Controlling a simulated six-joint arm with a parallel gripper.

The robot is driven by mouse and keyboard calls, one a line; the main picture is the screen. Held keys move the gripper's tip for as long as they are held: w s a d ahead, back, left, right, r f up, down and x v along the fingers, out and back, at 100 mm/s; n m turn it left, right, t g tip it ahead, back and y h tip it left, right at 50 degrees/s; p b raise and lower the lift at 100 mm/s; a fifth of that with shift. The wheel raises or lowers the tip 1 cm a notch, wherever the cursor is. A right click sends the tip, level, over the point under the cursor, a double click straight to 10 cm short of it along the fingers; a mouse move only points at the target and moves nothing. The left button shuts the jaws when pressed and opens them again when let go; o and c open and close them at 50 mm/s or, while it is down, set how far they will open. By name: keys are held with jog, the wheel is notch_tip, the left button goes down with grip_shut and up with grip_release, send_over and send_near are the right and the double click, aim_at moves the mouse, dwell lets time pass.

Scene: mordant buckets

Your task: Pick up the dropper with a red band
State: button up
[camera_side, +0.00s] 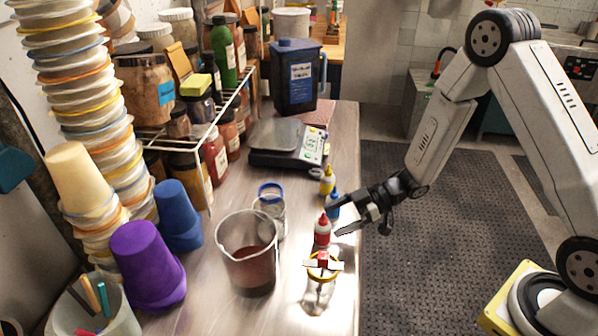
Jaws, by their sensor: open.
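The dropper with a red band (322,233) stands upright on the metal bench near its right edge. A blue-banded dropper (334,199) stands just behind, partly covered by a finger. A yellow-banded dropper (328,181) stands farther back.
A yellow-rimmed holder with a red part (322,267) stands just in front of the red dropper. A beaker of brown liquid (246,268) and a clear jar (270,208) stand left. A scale (277,135) is behind. Open floor lies right of the bench.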

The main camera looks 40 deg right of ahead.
aim_at(323, 224)
jog(key=shift+x, duration=2)
jog(key=shift+f, duration=0.1)
jog(key=shift+d, duration=0.1)
grip_shut()
